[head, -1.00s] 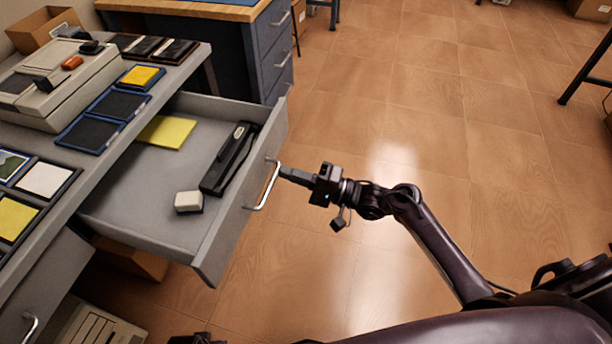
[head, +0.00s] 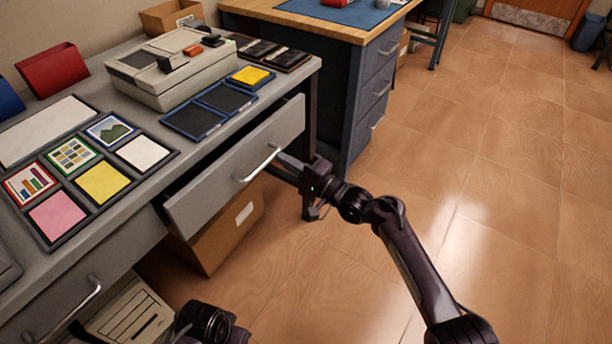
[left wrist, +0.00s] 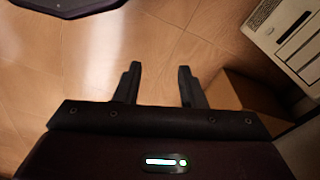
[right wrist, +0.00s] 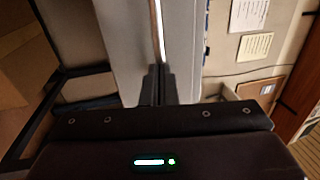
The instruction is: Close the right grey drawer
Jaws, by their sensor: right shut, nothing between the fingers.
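The right grey drawer (head: 225,175) is in the head view, under the grey desk top. It stands out from the desk a little, with a narrow dark gap behind its front, and its contents are hidden. Its metal handle (head: 262,164) is on the front. My right gripper (head: 286,161) is at the handle's right end, with its fingers together and nothing held. In the right wrist view, the closed fingers (right wrist: 159,82) point at the grey drawer front (right wrist: 126,45); contact cannot be told. My left gripper (left wrist: 157,84) is open and empty above the floor.
The grey desk (head: 150,205) carries a beige machine (head: 165,72) and framed cards. A cardboard box (head: 220,228) stands below the drawer. Another grey drawer (head: 75,300) is at lower left. A blue cabinet (head: 345,95) stands behind. The floor at right is clear.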

